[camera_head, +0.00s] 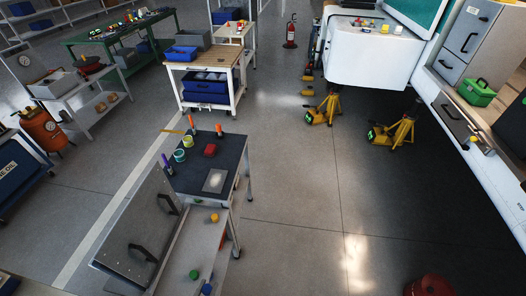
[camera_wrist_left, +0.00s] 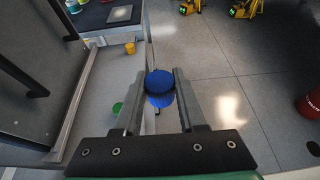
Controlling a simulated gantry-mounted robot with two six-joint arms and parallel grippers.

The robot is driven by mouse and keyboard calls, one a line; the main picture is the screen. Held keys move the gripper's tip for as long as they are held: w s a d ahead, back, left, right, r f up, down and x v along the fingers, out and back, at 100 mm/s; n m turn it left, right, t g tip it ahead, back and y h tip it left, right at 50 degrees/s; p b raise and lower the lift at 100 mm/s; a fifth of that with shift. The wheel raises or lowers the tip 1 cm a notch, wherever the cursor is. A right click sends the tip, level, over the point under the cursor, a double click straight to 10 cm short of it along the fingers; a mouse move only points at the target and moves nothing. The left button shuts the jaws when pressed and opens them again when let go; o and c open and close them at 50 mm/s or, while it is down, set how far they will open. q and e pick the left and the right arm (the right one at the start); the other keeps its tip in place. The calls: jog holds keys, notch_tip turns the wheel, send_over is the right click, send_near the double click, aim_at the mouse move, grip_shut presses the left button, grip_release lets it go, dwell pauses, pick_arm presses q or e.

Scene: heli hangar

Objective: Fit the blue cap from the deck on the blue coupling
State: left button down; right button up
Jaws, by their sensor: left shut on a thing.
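My left gripper (camera_wrist_left: 159,84) is shut on the blue cap (camera_wrist_left: 159,79), which sits between its fingertips in the left wrist view. A second blue round part (camera_wrist_left: 161,101), seemingly the blue coupling, shows just past the cap in that view. The cap overlaps it, and I cannot tell whether the two touch. In the head view a small blue piece (camera_head: 206,289) shows at the bottom edge, beside a green fitting (camera_head: 194,274). The green fitting (camera_wrist_left: 117,108) and a yellow fitting (camera_wrist_left: 130,48) also show in the left wrist view. My right gripper is not in view.
The fittings stand on a pale deck (camera_head: 196,240) beside a raised grey panel (camera_head: 137,235) with dark handles. A dark-topped cart (camera_head: 232,160) with jars and a red item stands beyond. Open floor lies to the right, with a red drum (camera_wrist_left: 309,108).

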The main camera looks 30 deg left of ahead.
pick_arm(q)
jog(key=w+d+r, duration=0.2)
jog(key=w+r, duration=0.2)
jog(key=r, duration=0.4)
jog(key=w+d+r, duration=0.2)
jog(key=w+r, duration=0.1)
jog(key=r, duration=0.5)
jog(key=w+d+r, duration=0.2)
jog(key=w+r, duration=0.2)
jog(key=r, duration=0.4)
jog(key=s+r+n+y+p, duration=0.1)
jog(key=s+r+p, duration=0.2)
jog(key=p, duration=0.7)
jog(key=s+r+n+g+y+p, duration=0.1)
jog(key=s+r+p, duration=0.2)
jog(key=r+p, duration=0.5)
jog(key=shift+p, duration=1.25)
